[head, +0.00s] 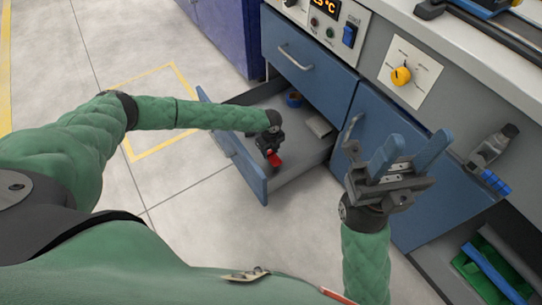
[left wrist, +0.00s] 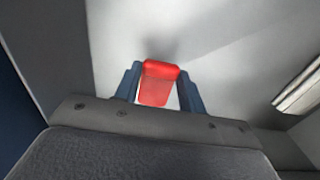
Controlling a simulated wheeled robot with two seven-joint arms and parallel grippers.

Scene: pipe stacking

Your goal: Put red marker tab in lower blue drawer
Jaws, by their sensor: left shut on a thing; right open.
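The red marker tab (head: 274,159) is held in my left gripper (head: 272,156), over the open lower blue drawer (head: 251,176). In the left wrist view the red tab (left wrist: 158,84) sits between the two blue fingers of my left gripper (left wrist: 160,88), with the pale drawer floor (left wrist: 215,55) beyond it. Whether the tab touches the floor, I cannot tell. My right gripper (head: 410,155) is open and empty, raised in front of the blue cabinet door to the right of the drawer.
The drawer also holds a blue ring-shaped item (head: 294,99) and a pale block (head: 319,125). A closed upper blue drawer (head: 300,62) is above it. A lower shelf with green and blue items (head: 490,270) is at the right. The floor at the left is clear.

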